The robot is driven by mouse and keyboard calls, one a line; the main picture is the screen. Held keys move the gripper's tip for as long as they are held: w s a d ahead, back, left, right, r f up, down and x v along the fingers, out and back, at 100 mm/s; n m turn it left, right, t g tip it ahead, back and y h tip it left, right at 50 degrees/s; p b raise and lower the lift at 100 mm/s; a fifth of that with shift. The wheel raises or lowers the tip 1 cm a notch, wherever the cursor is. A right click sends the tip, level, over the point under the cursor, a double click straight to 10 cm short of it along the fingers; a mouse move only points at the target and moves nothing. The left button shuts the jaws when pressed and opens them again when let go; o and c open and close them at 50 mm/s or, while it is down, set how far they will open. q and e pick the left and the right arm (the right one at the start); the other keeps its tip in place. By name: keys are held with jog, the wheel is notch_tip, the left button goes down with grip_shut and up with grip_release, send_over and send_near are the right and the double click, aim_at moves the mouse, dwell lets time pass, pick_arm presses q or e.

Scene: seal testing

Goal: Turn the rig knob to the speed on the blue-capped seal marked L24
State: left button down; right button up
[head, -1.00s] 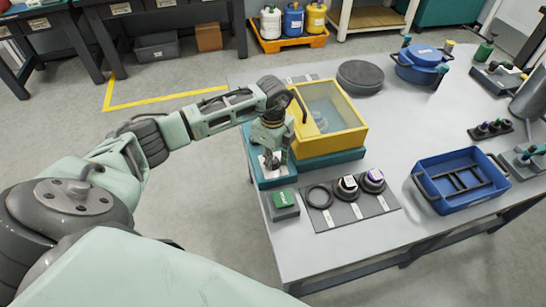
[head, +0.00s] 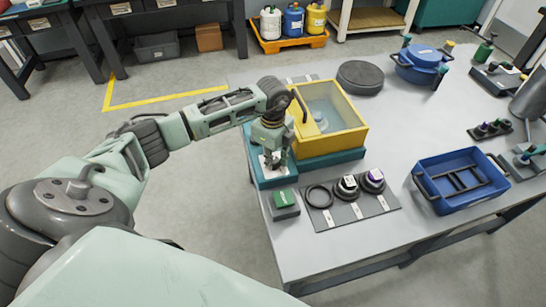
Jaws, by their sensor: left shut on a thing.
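The test rig is a yellow-framed box with a clear window (head: 345,142) on a teal base (head: 335,158). My left gripper (head: 274,163) points down over the pale panel at the rig's left side. It is shut on the rig knob, which its fingers hide almost wholly. The panel's markings are too small to read. Two dark seals, one with a white top (head: 347,186) and one with a purple-edged top (head: 373,179), sit on a grey mat (head: 345,217). I cannot read L24 or make out a blue cap. My right gripper is not in view.
A black ring (head: 319,196) lies on the mat beside the seals. A small box with a green top (head: 284,199) stands near the table's left edge. A blue tray (head: 440,203), a grey disc (head: 360,76) and a blue pot (head: 419,62) stand farther right and back.

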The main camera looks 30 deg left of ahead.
pick_arm(q)
jog(key=shift+w+r, duration=0.35)
jog(key=shift+w, duration=0.1)
jog(key=m+b, duration=0.1)
jog(key=m, duration=0.2)
jog(key=shift+a+f+m, duration=0.1)
jog(key=shift+f+m, duration=0.05)
jog(key=shift+m, duration=0.15)
jog(key=m+b, duration=0.2)
jog(key=m, duration=0.2)
jog(key=m+b, duration=0.2)
jog(key=m, duration=0.4)
jog(key=shift+f, duration=0.1)
jog(key=shift+m+b, duration=0.35)
jog(key=shift+m, duration=0.85)
jog(key=shift+d, duration=0.2)
jog(key=c, duration=1.3)
grip_release()
jog(key=shift+d, duration=0.2)
jog(key=o, duration=0.4)
jog(key=shift+s+a, duration=0.15)
jog(key=shift+a, duration=0.1)
